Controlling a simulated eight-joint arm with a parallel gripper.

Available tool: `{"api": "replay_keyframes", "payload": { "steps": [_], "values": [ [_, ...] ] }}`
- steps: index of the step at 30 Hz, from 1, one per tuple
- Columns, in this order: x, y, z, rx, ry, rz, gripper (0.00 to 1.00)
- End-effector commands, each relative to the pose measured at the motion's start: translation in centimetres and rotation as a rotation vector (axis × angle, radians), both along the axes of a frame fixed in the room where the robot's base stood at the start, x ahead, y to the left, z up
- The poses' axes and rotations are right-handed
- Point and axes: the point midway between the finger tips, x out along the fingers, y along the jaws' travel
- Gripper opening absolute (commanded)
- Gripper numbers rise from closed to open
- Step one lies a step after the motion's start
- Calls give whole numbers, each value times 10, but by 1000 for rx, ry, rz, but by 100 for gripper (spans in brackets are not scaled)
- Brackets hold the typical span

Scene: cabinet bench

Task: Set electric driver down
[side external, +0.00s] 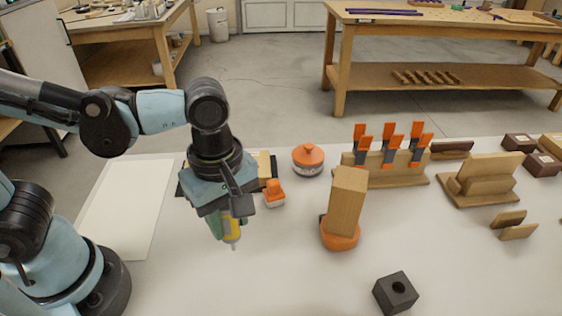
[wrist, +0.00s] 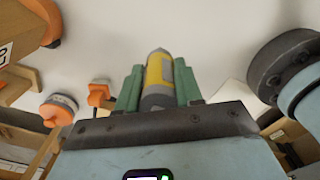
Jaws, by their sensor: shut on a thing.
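The electric driver (side external: 233,229) is a slim yellow and grey body with a pale tip, seen below my gripper in the side view. It also shows in the wrist view (wrist: 158,75), between the green fingers. My gripper (side external: 224,222) points down over the white bench top (side external: 290,250) and is shut on the driver; its fingers show in the wrist view (wrist: 159,88) too. The driver looks roughly upright in the side view. I cannot tell whether its tip touches the bench. Its upper end is hidden by the gripper.
An orange and white item (side external: 274,194) and an orange-lidded round pot (side external: 308,160) stand just behind. A wooden block on an orange base (side external: 346,205) and a dark holed block (side external: 395,293) are to the right. A white sheet (side external: 128,210) lies left. The front middle is clear.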

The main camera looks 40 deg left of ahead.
Motion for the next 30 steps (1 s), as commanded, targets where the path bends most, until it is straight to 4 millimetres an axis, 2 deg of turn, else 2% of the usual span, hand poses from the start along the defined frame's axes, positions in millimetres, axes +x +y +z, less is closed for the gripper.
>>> {"api": "replay_keyframes", "payload": {
  "steps": [10, 25, 26, 30],
  "values": [
    [0, -1, -33, 0, 0, 0, 0],
    [0, 0, -40, 0, 0, 0, 0],
    [0, 0, -40, 0, 0, 0, 40],
    [-1, 0, -40, 0, 0, 0, 61]
  ]
}}
